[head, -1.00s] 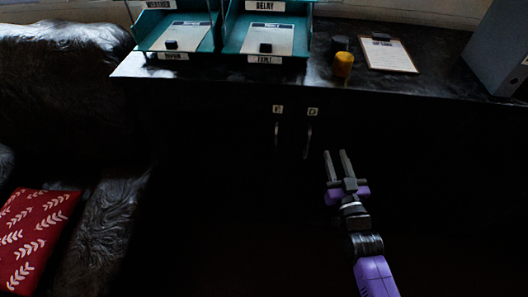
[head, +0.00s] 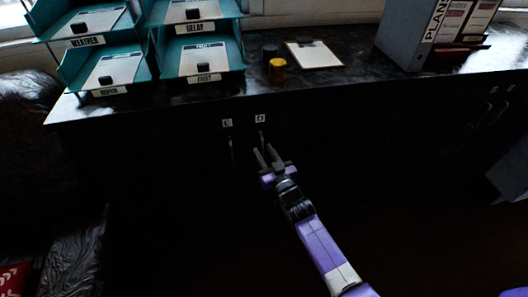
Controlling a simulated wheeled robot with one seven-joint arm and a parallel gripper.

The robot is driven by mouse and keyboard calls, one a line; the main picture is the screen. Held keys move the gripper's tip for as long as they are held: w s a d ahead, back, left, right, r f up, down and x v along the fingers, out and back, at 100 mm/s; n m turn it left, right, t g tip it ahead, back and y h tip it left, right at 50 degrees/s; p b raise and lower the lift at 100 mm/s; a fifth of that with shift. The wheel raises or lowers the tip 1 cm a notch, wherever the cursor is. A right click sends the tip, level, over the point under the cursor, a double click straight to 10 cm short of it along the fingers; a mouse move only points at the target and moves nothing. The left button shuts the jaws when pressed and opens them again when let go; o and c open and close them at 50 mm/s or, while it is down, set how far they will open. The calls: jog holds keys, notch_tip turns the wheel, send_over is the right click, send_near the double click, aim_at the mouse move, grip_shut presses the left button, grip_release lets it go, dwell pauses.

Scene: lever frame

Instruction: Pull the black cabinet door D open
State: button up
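The black cabinet door D is a dark front under the counter, marked by a small D label (head: 260,118). Its upright handle (head: 262,138) shows just below the label. My gripper (head: 264,152) is open, its two fingers apart and pointing up at the lower part of the handle. I cannot tell whether the fingers touch the handle or stand on both sides of it. The door appears closed, though its edges are lost in the dark.
An E label (head: 227,123) and its handle (head: 231,150) are just left. On the counter (head: 330,85) stand teal trays (head: 200,60), a yellow jar (head: 278,69), a clipboard (head: 313,55) and a grey binder (head: 415,35). More handles (head: 490,113) show at right.

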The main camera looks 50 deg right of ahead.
jog(key=shift+w+d, duration=0.1)
jog(key=shift+w, duration=0.05)
jog(key=shift+c, duration=0.3)
grip_shut()
dwell(1.1)
